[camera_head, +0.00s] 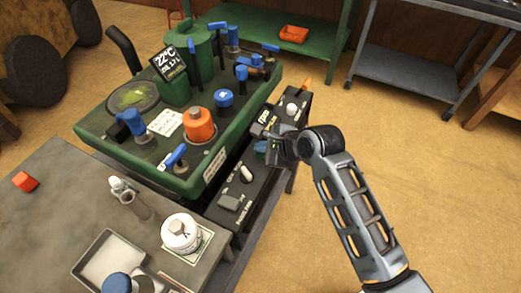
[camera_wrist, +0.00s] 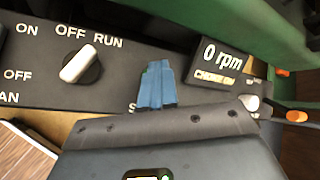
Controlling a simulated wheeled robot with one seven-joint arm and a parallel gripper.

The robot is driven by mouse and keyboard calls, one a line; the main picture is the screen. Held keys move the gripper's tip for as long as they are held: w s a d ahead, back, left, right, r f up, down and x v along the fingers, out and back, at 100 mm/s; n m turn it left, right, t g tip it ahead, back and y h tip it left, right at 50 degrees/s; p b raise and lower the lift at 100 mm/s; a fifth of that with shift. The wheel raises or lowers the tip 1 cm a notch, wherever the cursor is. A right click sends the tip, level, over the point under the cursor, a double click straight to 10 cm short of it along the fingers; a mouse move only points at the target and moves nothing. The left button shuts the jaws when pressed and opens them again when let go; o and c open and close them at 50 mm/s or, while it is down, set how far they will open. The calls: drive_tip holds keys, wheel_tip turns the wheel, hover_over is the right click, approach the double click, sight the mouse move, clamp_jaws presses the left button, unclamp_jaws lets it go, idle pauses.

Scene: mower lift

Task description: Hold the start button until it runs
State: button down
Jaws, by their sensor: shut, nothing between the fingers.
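The black control panel (camera_head: 228,203) runs along the right side of the green machine. In the wrist view, a white switch knob (camera_wrist: 80,64) sits below the labels OFF and RUN. A display (camera_wrist: 222,58) reads 0 rpm. My gripper (camera_wrist: 157,85) is shut, its blue fingertips together over the panel between the knob and the display. A label starting with S is partly covered beside them. The start button itself is not visible, and I cannot tell whether the fingertips touch it. In the head view my gripper (camera_head: 262,148) is at the panel's middle.
A white choke knob (camera_wrist: 250,102) and an orange lever (camera_wrist: 297,116) lie right of my gripper. The green machine tray (camera_head: 150,160) carries an orange cap (camera_head: 200,124) and several blue-handled parts. A grey bench (camera_head: 60,200) stands at left. Floor at right is clear.

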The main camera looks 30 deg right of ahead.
sight(263, 155)
drive_tip(key=shift+r+p, duration=0.85)
drive_tip(key=shift+p, duration=0.25)
wheel_tip(263, 155, up, 5)
drive_tip(key=p, duration=0.5)
